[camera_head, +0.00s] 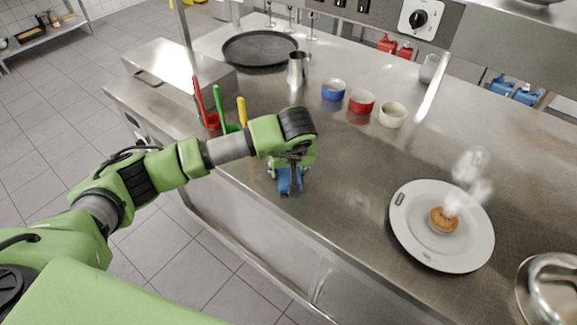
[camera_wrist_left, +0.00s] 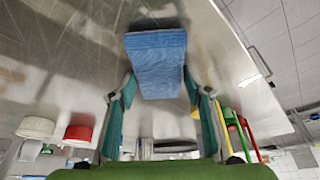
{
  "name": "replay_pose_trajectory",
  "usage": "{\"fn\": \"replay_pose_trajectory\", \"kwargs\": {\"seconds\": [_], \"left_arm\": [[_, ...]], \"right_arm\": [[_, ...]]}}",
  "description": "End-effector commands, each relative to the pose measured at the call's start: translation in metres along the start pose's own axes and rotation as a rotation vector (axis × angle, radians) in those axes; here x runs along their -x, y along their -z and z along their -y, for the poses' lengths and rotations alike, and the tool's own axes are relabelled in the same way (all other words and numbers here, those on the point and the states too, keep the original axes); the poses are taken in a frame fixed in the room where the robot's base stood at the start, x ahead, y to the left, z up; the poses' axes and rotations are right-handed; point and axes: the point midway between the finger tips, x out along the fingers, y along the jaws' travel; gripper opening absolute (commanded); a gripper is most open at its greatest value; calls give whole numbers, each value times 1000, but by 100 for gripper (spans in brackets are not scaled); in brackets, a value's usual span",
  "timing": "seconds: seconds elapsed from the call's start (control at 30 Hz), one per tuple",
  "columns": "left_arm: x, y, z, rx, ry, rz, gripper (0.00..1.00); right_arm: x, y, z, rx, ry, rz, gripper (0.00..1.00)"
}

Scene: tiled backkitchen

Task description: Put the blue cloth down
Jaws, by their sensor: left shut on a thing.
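The blue cloth (camera_head: 287,182) hangs below my left gripper (camera_head: 291,164) near the front edge of the steel counter (camera_head: 335,205). In the left wrist view the cloth (camera_wrist_left: 157,62) is a folded, flat blue piece between the two fingertips of my left gripper (camera_wrist_left: 158,95). The gripper is shut on it. In the head view the wrist and fingers hide part of the cloth, and I cannot tell whether its lower end touches the counter. My right gripper is not in view.
A white plate (camera_head: 408,242) with a steaming small pie (camera_head: 443,220) is to the right. Blue (camera_head: 333,91), red (camera_head: 361,102) and cream (camera_head: 392,115) bowls stand behind. Red, green and yellow-handled tools (camera_head: 219,105) stand left. The counter between cloth and plate is clear.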

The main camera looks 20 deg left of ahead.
Motion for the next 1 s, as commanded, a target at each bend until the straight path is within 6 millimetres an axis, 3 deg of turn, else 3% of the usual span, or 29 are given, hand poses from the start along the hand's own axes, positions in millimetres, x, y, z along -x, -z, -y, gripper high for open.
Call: {"fn": "replay_pose_trajectory", "kwargs": {"seconds": [0.23, 0.27, 0.3, 0.33, 0.8, 1.0], "left_arm": [[-4, -1, 0, 0, 0, -1, 28], [-4, -1, 0, 0, 0, -1, 48], [-2, -1, 0, 1, 0, -1, 58], [-2, -1, 0, 0, 0, -1, 62], [5, 1, -1, 0, -3, -2, 62], [43, 1, -1, -1, -5, -7, 62]], "right_arm": [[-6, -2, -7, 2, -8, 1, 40], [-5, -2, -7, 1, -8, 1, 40], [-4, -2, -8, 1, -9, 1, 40], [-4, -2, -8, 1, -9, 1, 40], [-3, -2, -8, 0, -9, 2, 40], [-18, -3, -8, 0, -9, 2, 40]]}}
